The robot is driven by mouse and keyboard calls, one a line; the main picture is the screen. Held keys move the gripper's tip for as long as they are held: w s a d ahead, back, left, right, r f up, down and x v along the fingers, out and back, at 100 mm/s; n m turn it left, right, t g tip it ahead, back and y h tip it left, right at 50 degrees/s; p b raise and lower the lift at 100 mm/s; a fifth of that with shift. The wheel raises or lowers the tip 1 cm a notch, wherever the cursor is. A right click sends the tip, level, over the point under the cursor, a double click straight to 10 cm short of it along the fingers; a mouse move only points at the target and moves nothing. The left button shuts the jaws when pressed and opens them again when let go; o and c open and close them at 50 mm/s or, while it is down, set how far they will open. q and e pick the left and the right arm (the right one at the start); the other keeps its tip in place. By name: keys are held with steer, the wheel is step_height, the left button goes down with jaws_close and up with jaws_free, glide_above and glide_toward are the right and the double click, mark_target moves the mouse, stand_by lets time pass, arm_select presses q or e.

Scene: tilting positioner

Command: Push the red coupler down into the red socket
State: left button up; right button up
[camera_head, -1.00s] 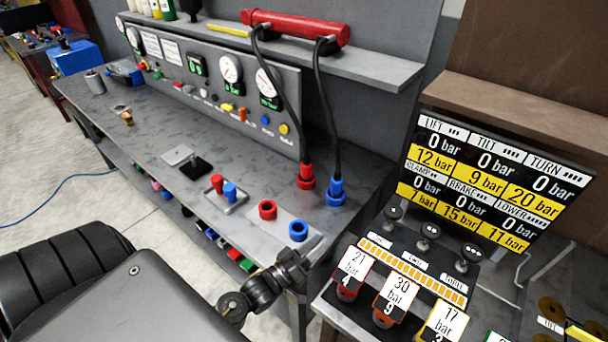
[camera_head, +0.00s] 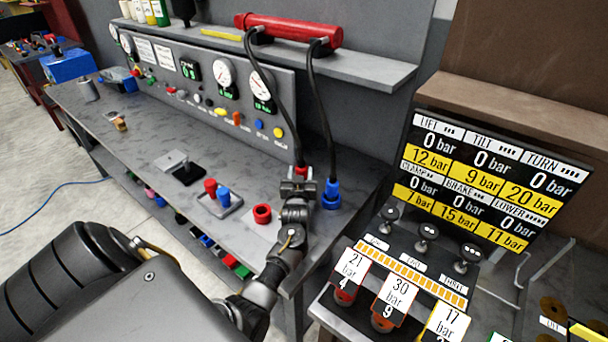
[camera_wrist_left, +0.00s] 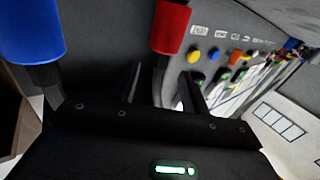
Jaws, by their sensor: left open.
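The red coupler (camera_head: 302,172) stands on the bench at the end of a black hose; my left gripper (camera_head: 299,186) hides most of it in the head view. The red coupler (camera_wrist_left: 172,27) also shows in the left wrist view, just beyond the fingertips, with a dark hose part between the fingers. My left gripper is open, its two fingers apart on either side of that part; I cannot tell whether they touch it. A red ring-shaped socket (camera_head: 262,213) sits on a light plate, left of and nearer than the coupler. My right gripper is not in view.
The blue coupler (camera_head: 331,194) stands close to the right of my left gripper, with its own hose. Red and blue plugs (camera_head: 216,190) stand on a small plate to the left. The gauge panel (camera_head: 215,88) rises behind. A pressure board (camera_head: 490,180) stands at right.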

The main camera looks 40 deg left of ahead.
mark_target(301, 163)
arm_select(q)
steer(key=shift+w+a, duration=0.2)
steer(key=shift+w, duration=0.2)
steer(key=shift+w+a+r, duration=0.1)
steer(key=shift+r, duration=0.05)
steer(key=p+x, duration=0.2)
steer(key=x, duration=0.2)
steer(key=shift+a+r, duration=0.1)
steer(key=shift+r, duration=0.1)
steer(key=shift+w+a+f, duration=0.1)
steer(key=shift+w+a, duration=0.1)
steer(key=shift+w, duration=0.05)
steer(key=shift+s, duration=0.1)
steer(key=shift+c, duration=0.8)
jaws_close()
